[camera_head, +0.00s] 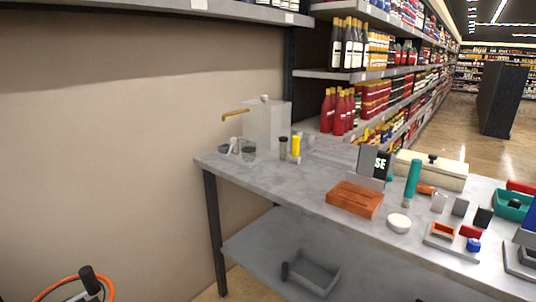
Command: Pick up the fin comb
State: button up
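I cannot make out the fin comb for certain at this size. Small items stand on the grey workbench (315,184). Among them are an upright teal-handled tool (413,177), an orange-brown piece (426,188) just right of it, and an orange open-topped part (441,231) on a light base. My gripper is not in view.
A brown slotted block (355,199) and a white round puck (399,223) sit mid-bench. A cream box (430,170) and teal tray (512,205) stand behind and right. A grey bin (313,272) is on the lower shelf.

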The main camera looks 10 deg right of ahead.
aim_at(295, 157)
jog(key=i+j+z, duration=0.45)
jog(key=i+j, duration=0.25)
jog(key=i, duration=0.25)
jog(key=i+j+z, duration=0.45)
jog(key=i+j, duration=0.35)
jog(key=j, duration=0.2)
jog(key=i, duration=0.45)
